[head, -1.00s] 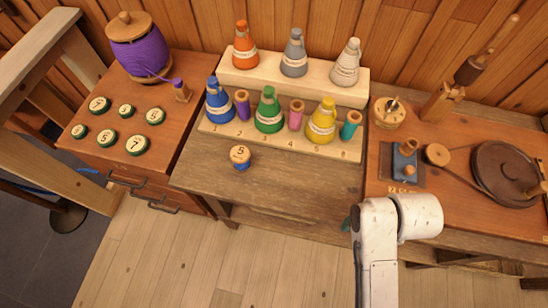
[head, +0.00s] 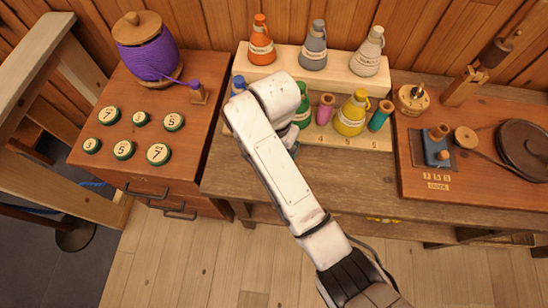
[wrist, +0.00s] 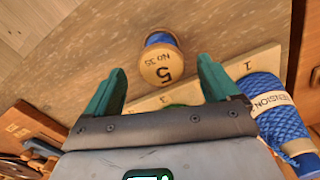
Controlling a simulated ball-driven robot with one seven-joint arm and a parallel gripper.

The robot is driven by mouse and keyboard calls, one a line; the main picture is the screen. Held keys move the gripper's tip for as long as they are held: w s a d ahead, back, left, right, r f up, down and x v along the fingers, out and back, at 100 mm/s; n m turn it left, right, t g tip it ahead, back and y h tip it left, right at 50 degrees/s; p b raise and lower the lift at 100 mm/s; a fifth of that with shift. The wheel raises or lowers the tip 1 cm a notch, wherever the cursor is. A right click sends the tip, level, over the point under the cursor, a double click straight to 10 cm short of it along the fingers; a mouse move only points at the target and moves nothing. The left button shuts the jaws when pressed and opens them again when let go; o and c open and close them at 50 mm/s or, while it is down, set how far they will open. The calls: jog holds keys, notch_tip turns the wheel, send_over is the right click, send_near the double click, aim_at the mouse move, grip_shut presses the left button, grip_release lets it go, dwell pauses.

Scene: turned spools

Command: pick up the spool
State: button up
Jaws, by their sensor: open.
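The spool (wrist: 162,64) has a pale wooden top marked "5" and blue thread below it. It stands on the wooden bench in the wrist view, upper middle, and my arm hides it in the head view. My gripper (wrist: 160,70) is open and empty, with a green finger to either side of the spool's near end in the picture. The gap to the spool cannot be told exactly.
The numbered board (wrist: 262,60) lies close to the spool, with a blue cone (wrist: 277,115) on it. In the head view, a green cone (head: 302,112), a pink spool (head: 325,109) and a yellow cone (head: 352,113) stand there. The bench front (head: 330,185) is clear.

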jog(key=shift+f+p, duration=0.35)
jog(key=shift+f, duration=2.7)
jog(key=c, duration=1.2)
jog(key=shift+o, duration=0.2)
jog(key=shift+r, duration=0.15)
